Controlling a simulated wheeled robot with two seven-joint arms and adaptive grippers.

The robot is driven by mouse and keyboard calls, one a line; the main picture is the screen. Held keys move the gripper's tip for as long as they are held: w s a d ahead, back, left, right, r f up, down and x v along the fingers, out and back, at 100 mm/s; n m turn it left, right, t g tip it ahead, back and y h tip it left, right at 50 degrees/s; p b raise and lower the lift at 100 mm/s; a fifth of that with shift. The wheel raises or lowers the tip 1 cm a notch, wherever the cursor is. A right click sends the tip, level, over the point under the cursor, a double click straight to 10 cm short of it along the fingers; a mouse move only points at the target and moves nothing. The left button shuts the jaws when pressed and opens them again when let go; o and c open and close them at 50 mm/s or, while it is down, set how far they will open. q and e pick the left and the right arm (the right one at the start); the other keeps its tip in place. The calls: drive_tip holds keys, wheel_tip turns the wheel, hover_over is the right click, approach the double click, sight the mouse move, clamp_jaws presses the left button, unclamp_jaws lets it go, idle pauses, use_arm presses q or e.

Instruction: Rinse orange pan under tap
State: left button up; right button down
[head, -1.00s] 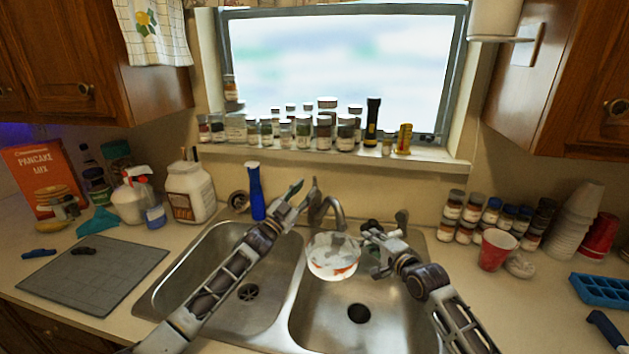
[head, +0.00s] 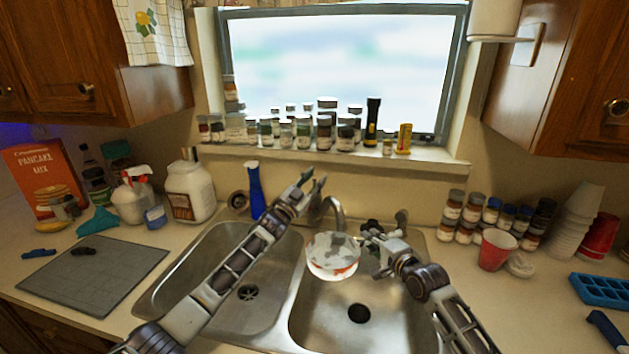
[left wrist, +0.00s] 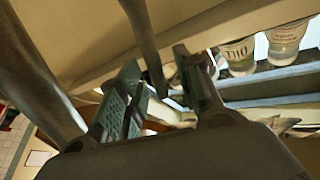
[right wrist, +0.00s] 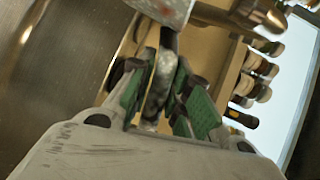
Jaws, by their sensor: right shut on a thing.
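The pan (head: 333,262), whitish with orange patches, is held level above the right sink basin, just below the spout of the metal tap (head: 338,212). My right gripper (head: 370,238) is shut on its handle, to the right of the pan. The right wrist view shows the handle (right wrist: 161,85) between the green pads and part of the pan at the top edge. My left gripper (head: 311,186) is at the tap's base, left of the spout, with its fingers apart. In the left wrist view a dark metal bar (left wrist: 146,40) reaches between the open fingers. The tap's lever is mostly hidden in the head view.
Spice jars (head: 346,132) line the window sill above. The left basin (head: 215,262) is empty under my left arm. A red cup (head: 496,250) and several jars stand on the right counter.

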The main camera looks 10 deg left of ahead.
use_arm(q)
drive_tip(key=shift+c, duration=0.2)
clamp_jaws()
drive_tip(key=shift+w+r, duration=0.15)
drive_tip(key=shift+r, duration=0.05)
drive_tip(key=shift+w+a+r+n+g+y, duration=0.1)
drive_tip(key=shift+w+r+n+g+y, duration=0.2)
drive_tip(key=shift+w+n+g+y, duration=0.15)
drive_tip(key=shift+w+r+n+g+y, duration=0.15)
drive_tip(key=shift+w+n+g+y, duration=0.2)
drive_tip(key=shift+n, duration=0.1)
drive_tip(key=shift+o, duration=0.2)
unclamp_jaws()
